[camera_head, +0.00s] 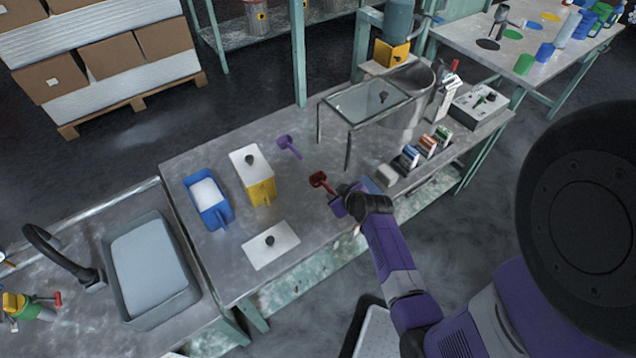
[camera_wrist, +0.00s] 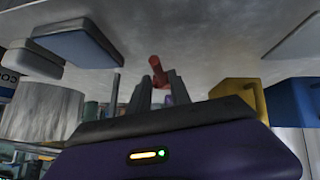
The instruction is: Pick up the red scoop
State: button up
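The red scoop (camera_head: 320,181) lies on the grey worktable near its front edge, its dark bowl up and to the left and its handle toward my gripper (camera_head: 338,198). In the wrist view, the red scoop's handle (camera_wrist: 157,70) shows at the tips of my gripper's two grey fingers (camera_wrist: 160,88). The fingers are apart, with a gap between them. I cannot tell whether either finger touches the handle. The scoop's bowl is not clear in the wrist view.
A purple scoop (camera_head: 289,146) lies farther back. A yellow container (camera_head: 262,190), a blue container (camera_head: 216,214) and a white plate (camera_head: 257,255) are to the left. A glass-topped stand (camera_head: 347,125) is behind; small boxes (camera_head: 427,146) are to the right.

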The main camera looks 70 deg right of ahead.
aim_at(330, 190)
jog(key=shift+w+r+x, duration=0.15)
jog(key=shift+x, duration=1.15)
jog(key=shift+w+r+x, duration=0.1)
jog(key=shift+r+x, duration=0.05)
jog(key=shift+x, duration=1.2)
jog(key=shift+d, duration=0.1)
grip_shut()
